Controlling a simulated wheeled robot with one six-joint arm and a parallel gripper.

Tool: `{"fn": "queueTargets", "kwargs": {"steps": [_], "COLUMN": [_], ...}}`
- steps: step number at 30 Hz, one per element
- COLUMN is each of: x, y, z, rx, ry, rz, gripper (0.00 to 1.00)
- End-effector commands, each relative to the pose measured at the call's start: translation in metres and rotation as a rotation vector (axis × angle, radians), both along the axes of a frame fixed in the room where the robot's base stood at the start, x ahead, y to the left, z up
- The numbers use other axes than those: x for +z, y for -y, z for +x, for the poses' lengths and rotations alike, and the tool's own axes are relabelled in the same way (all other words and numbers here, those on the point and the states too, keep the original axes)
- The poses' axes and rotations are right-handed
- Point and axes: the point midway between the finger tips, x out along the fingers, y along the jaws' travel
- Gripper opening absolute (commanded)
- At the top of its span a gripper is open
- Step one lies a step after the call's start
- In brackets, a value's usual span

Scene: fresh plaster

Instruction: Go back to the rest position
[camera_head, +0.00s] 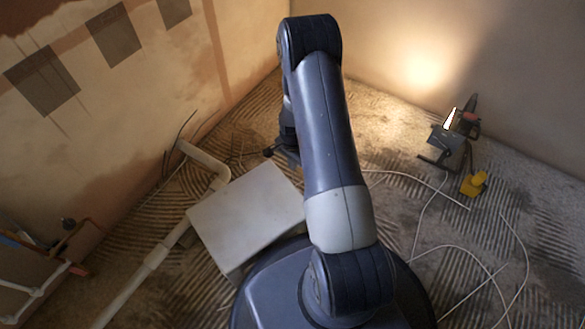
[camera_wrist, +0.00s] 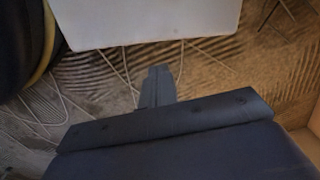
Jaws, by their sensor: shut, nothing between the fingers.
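My gripper (camera_wrist: 157,73) shows in the wrist view as two dark fingers pressed together, shut and empty. In the head view my gripper (camera_head: 270,152) is partly hidden behind my arm and hangs just beyond the far edge of a white-topped box (camera_head: 245,212). The white top also shows at the upper edge of the wrist view (camera_wrist: 150,20), apart from the fingers. My arm reaches up and forward from my base, across the middle of the head view.
A white pipe (camera_head: 150,268) runs along the left wall. A lit work lamp (camera_head: 447,140) and a yellow object (camera_head: 473,184) stand on the ridged floor at right. White cables (camera_head: 462,250) lie loose across the right floor. Copper pipework (camera_head: 75,235) is at far left.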

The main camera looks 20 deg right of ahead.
Motion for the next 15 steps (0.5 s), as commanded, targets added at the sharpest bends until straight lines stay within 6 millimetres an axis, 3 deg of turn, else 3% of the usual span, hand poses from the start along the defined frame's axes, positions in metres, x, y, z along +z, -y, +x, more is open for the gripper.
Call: {"fn": "queueTargets", "kwargs": {"steps": [1, 5, 15], "x": [0.01, 0.021, 0.023], "y": [0.0, 0.0, 0.0], "z": [0.0, 0.0, 0.0], "rx": [0.0, 0.0, 0.0], "ry": [0.001, 0.0, -0.001], "rz": [0.0, 0.0, 0.0], "gripper": [0.0, 0.0, 0.0]}}
